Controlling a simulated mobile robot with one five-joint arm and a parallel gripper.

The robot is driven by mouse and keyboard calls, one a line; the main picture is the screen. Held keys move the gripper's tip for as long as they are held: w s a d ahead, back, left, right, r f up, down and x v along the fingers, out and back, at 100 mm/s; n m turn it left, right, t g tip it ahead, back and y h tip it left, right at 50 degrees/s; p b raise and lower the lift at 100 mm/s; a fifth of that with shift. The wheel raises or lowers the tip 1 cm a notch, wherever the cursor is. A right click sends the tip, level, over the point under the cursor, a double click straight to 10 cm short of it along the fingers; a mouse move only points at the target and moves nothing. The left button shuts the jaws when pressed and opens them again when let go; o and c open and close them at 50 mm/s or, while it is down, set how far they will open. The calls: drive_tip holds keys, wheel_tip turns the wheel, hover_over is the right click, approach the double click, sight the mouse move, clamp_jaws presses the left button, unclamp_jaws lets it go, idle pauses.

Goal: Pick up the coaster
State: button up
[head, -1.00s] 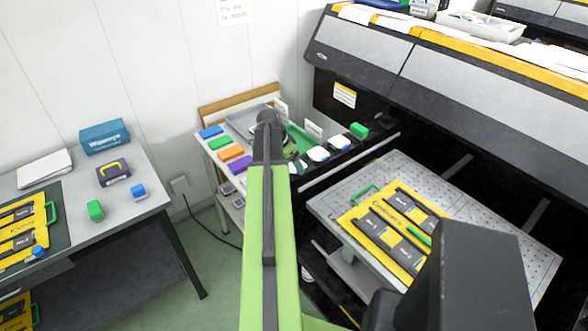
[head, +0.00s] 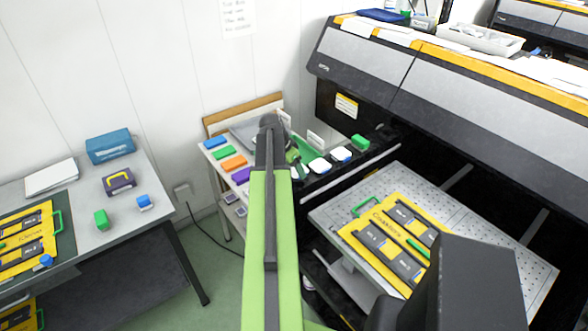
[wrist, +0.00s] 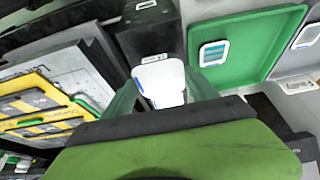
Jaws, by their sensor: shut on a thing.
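In the wrist view, a small white piece with a blue stripe (wrist: 160,82) sits between the dark green fingers of my gripper (wrist: 163,100), which is shut on it. I cannot tell for sure that this piece is the coaster. In the head view my gripper (head: 292,152) is partly hidden behind my arm, over the small table by the wall. A yellow board lettered "Coasters" (head: 366,238) with dark numbered pads lies on the perforated plate at the right.
Coloured blocks, including an orange one (head: 233,163), line the small table. White-and-blue pieces (head: 319,165) and a green block (head: 360,142) sit beside the big printer (head: 440,85). A green tray (wrist: 262,70) is close by in the wrist view. A grey table (head: 125,190) stands left.

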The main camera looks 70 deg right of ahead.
drive_tip(key=s+a+r+p, duration=0.6)
drive_tip(key=s+r, duration=0.2)
drive_tip(key=s, duration=0.1)
drive_tip(key=shift+s+a+p, duration=0.2)
drive_tip(key=shift+s+p, duration=0.1)
drive_tip(key=shift+s, duration=0.1)
drive_tip(key=shift+s, duration=0.1)
